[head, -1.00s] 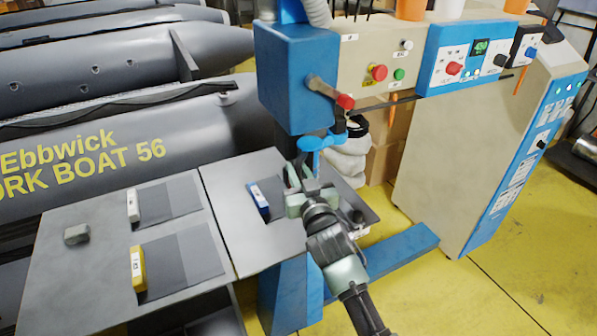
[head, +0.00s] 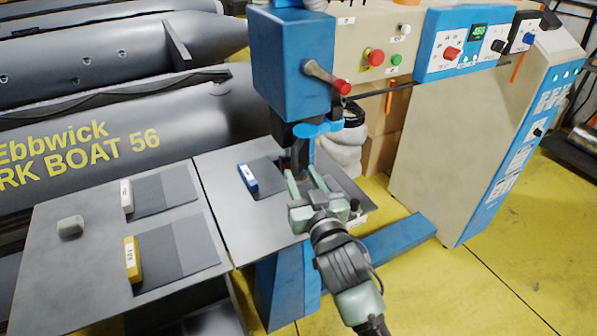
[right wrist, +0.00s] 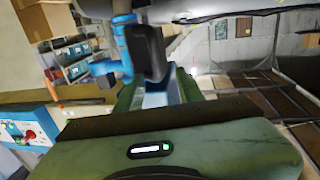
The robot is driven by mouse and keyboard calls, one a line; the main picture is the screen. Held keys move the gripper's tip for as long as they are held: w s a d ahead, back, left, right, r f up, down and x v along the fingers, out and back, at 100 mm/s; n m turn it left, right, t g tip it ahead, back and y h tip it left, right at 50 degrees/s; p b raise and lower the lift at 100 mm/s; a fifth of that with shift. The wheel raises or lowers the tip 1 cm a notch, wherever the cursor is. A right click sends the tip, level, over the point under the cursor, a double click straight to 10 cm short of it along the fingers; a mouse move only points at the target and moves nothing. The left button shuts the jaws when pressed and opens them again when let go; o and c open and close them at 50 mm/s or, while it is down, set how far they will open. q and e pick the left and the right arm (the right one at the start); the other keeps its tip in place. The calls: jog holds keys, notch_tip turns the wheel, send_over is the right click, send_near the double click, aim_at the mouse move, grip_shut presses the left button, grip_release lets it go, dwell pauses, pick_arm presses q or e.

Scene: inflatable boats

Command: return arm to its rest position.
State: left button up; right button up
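My right arm reaches in from the bottom of the head view. Its green gripper (head: 306,182) is open, with its two fingers apart in front of the blue press machine's head (head: 293,72), just below its blue clamp part (head: 318,129). I see nothing held between the fingers. In the right wrist view the fingers (right wrist: 157,90) are also apart, with a dark and blue machine part (right wrist: 148,50) just beyond them. My left gripper is not in view.
A beige control cabinet (head: 450,150) stands to the right. Grey inflatable boats (head: 110,130) lie behind. Yellow floor (head: 480,280) is open at lower right.

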dwell(0.4)
jog(key=s+d+f+m+g+h, duration=0.2)
jog(key=s+d+f+g+h, duration=0.35)
jog(key=s+d+f, duration=1)
jog(key=s+d+f+g, duration=0.3)
jog(key=s+g, duration=0.1)
jog(key=s, duration=0.5)
jog(key=s+d+f+g, duration=0.3)
jog(key=s+f+g, duration=0.1)
jog(key=s, duration=0.6)
notch_tip(320, 180, down, 27)
jog(key=s+g, duration=0.1)
jog(key=s+d+f+g, duration=0.1)
jog(key=s+d+f, duration=0.2)
jog(key=s+f, duration=1.2)
jog(key=shift+s+n, duration=0.3)
jog(key=shift+s, duration=0.6)
